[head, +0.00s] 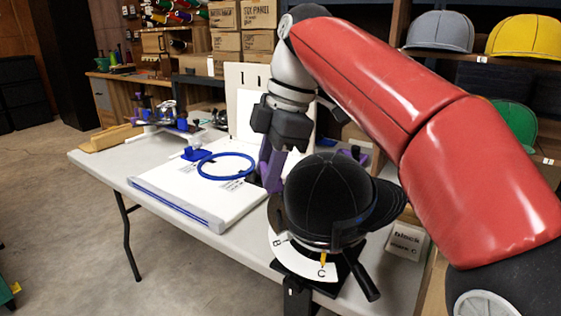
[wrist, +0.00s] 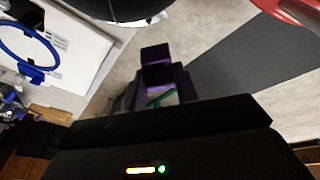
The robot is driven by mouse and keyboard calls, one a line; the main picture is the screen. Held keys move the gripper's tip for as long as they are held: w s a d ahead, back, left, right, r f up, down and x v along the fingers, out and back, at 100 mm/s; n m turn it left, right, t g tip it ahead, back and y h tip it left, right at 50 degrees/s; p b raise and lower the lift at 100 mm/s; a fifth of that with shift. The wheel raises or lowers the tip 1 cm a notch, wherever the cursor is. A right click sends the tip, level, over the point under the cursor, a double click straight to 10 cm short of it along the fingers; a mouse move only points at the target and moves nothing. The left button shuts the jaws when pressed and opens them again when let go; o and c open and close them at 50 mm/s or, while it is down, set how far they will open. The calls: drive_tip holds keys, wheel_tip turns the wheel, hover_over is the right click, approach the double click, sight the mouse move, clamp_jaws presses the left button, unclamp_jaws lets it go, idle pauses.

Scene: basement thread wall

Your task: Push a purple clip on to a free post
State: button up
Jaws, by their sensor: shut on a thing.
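My gripper (head: 272,165) points down over the table, just behind and left of the black cap. A purple piece, seemingly the clip (wrist: 160,78), shows at the gripper in the wrist view, and the gripper is shut on it. A green strip shows within its outline; I cannot tell what that is. The black cap (head: 328,195) sits on a stand with a white ring plate (head: 303,262) lettered B and C. A small yellow upright piece stands by the C. More purple (head: 361,157) shows behind the cap, partly hidden. I cannot make out a free post.
A white board (head: 180,190) with a blue hoop (head: 203,165) lies on the table (head: 95,163). A small labelled box (head: 407,241) stands right of the cap. Shelves with caps and brown boxes stand behind. The table's left part has free room.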

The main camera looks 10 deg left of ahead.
drive_tip(key=shift+w+d+f+b, duration=0.1)
drive_tip(key=shift+w+f+b, duration=0.2)
drive_tip(key=shift+f+b, duration=0.7)
drive_tip(key=shift+w+d+f+b, duration=0.1)
drive_tip(key=shift+w+f+b, duration=0.35)
drive_tip(key=shift+f, duration=1.1)
drive_tip(key=shift+w+d+f+b, duration=0.1)
drive_tip(key=shift+w+f+b, duration=0.1)
drive_tip(key=shift+f+b, duration=0.85)
drive_tip(key=shift+f+p, duration=0.3)
drive_tip(key=shift+f, duration=0.1)
drive_tip(key=shift+w+f, duration=0.1)
drive_tip(key=shift+f, duration=0.3)
drive_tip(key=o, duration=1)
drive_tip(key=shift+o, duration=0.2)
